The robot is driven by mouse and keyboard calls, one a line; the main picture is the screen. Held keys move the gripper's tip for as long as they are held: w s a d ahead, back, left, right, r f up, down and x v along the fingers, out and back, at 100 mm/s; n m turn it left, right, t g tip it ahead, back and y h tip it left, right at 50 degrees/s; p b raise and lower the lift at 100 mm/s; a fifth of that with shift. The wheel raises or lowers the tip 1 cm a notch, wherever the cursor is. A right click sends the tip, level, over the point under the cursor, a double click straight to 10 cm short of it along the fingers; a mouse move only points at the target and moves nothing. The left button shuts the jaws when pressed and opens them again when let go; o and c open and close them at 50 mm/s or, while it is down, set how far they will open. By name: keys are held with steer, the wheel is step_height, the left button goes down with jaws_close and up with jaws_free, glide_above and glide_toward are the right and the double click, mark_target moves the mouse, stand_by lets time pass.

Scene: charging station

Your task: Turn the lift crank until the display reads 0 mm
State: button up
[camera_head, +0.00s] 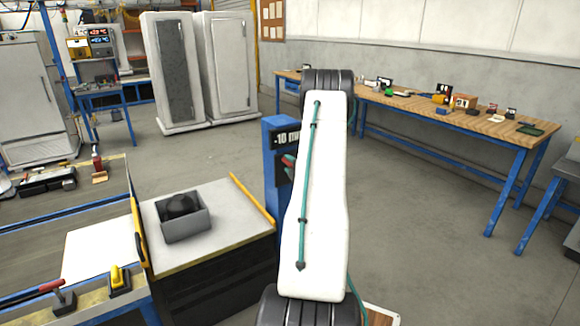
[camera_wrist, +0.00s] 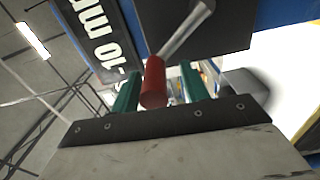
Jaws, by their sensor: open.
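The display (camera_head: 285,138) on the blue lift post (camera_head: 272,185) reads -10 mm in the head view, its right end hidden by my arm. It shows turned sideways in the wrist view (camera_wrist: 103,38), also reading -10 mm. The crank has a metal arm (camera_wrist: 186,32) and a red grip (camera_wrist: 153,82). My gripper (camera_wrist: 160,90) is open, with its green fingers on either side of the red grip. Gaps show between the grip and both fingers. In the head view my arm covers most of the crank and gripper.
A bench with a grey bin (camera_head: 186,224) holding a dark object stands left of the post, with a yellow bar (camera_head: 252,198) along its edge. A wooden workbench (camera_head: 440,112) with small items stands at the back right. The floor between is clear.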

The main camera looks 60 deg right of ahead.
steer(key=v, duration=0.7)
steer(key=shift+s+a, duration=0.2)
steer(key=shift+s, duration=0.15)
